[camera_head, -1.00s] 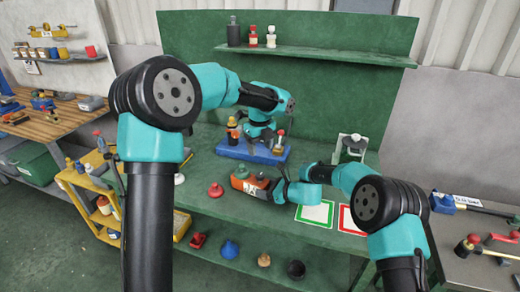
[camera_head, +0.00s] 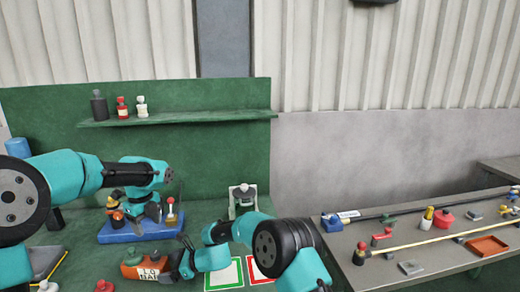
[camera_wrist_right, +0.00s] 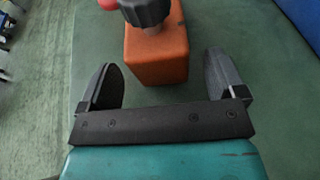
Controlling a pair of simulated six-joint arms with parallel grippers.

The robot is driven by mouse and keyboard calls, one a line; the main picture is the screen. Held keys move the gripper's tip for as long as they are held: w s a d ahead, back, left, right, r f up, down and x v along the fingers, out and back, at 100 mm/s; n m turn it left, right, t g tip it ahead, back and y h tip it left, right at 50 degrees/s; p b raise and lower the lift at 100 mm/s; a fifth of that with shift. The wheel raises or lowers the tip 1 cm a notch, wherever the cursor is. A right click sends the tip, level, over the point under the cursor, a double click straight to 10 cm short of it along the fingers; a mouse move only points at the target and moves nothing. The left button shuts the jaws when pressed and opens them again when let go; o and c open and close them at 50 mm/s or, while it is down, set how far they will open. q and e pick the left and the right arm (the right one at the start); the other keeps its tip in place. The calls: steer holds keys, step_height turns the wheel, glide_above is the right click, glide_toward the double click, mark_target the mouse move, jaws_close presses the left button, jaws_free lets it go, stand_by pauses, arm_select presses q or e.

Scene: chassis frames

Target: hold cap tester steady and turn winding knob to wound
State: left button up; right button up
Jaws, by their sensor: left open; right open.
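The cap tester (camera_head: 131,271) is an orange block with a pale 1.0 BAR label, lying on the green bench. In the right wrist view its orange end (camera_wrist_right: 158,57) lies just beyond my fingers, with a black knob (camera_wrist_right: 146,10) on top, cut by the frame edge. My right gripper (camera_head: 181,262) is at the tester's right end in the head view. Its fingers are open and empty, and in the wrist view they are apart from the block (camera_wrist_right: 165,85). My left gripper (camera_head: 150,214) is open above the blue tray, its fingertips small and partly unclear.
The blue tray (camera_head: 118,237) holds small parts and a red-topped post (camera_head: 171,206). Green-framed (camera_head: 225,285) and red-framed mats lie right of the tester. A grey stand (camera_head: 243,194) is behind. A red piece (camera_head: 104,286) sits in front. A grey side table (camera_head: 440,257) holds rods.

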steer(key=v, duration=1)
